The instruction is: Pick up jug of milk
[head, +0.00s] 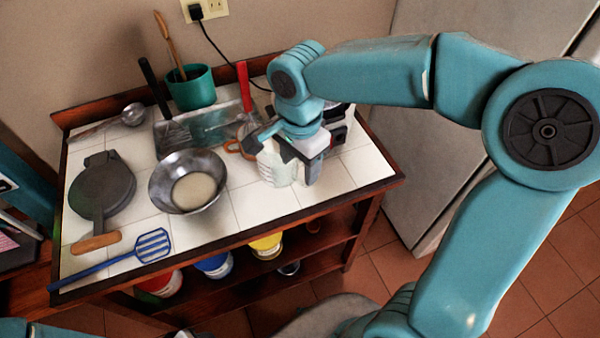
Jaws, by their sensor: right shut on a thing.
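The jug of milk (275,168) is a pale, whitish jug at the right part of the white tiled counter. It looks upright, and its top is partly hidden by my right gripper. My right gripper (291,157) comes down from above and is shut on the jug. I cannot tell whether the jug's base touches the tiles. My left gripper is out of view.
The tiled counter (262,207) also holds a metal bowl (165,186) with pale contents, a dark flat pan (104,190), a blue spatula (151,246), a metal tray (212,124) and a green pot (191,90). An orange-brown cup (233,146) stands close behind the jug.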

